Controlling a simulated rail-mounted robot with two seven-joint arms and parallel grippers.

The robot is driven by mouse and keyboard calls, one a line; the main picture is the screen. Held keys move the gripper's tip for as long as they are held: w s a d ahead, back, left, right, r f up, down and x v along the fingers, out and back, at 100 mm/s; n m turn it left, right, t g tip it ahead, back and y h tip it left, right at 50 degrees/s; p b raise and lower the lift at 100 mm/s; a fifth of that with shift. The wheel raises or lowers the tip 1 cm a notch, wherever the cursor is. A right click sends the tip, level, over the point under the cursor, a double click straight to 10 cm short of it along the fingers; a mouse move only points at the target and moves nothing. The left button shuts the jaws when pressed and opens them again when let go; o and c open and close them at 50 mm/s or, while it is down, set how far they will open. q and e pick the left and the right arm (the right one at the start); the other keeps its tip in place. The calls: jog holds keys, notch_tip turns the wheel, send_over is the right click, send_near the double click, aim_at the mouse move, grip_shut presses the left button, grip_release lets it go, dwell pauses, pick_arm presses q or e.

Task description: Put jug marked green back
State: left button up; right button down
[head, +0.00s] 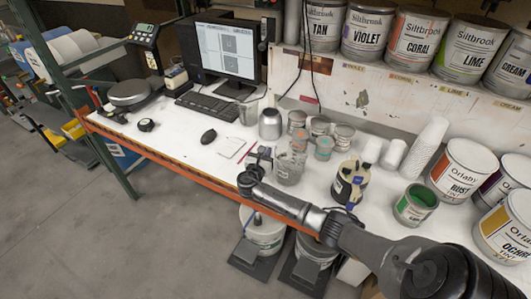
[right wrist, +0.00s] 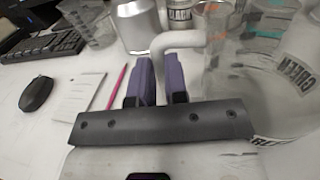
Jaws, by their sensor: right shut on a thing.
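A clear jug (right wrist: 295,110) fills the right of the right wrist view, with the word GREEN on its side. Its pale bent handle (right wrist: 180,38) runs between the purple fingers of my right gripper (right wrist: 160,80), which is shut on it. In the head view the clear jug (head: 289,170) is at the bench's front edge, beside my right gripper (head: 260,160). Whether its base touches the bench is unclear. My left gripper is not in view.
Behind the jug stand clear containers (head: 298,145) and small tins (head: 342,136). A metal canister (head: 270,124) and black mouse (head: 208,136) are to the left. A dark-and-cream container (head: 350,184) and an open green tin (head: 415,204) are to the right. White bench shows near the keyboard (head: 207,107).

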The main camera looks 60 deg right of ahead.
jog(key=shift+f, duration=0.1)
jog(key=c, duration=1.1)
grip_release()
jog(key=shift+c, duration=0.2)
jog(key=shift+f, duration=0.1)
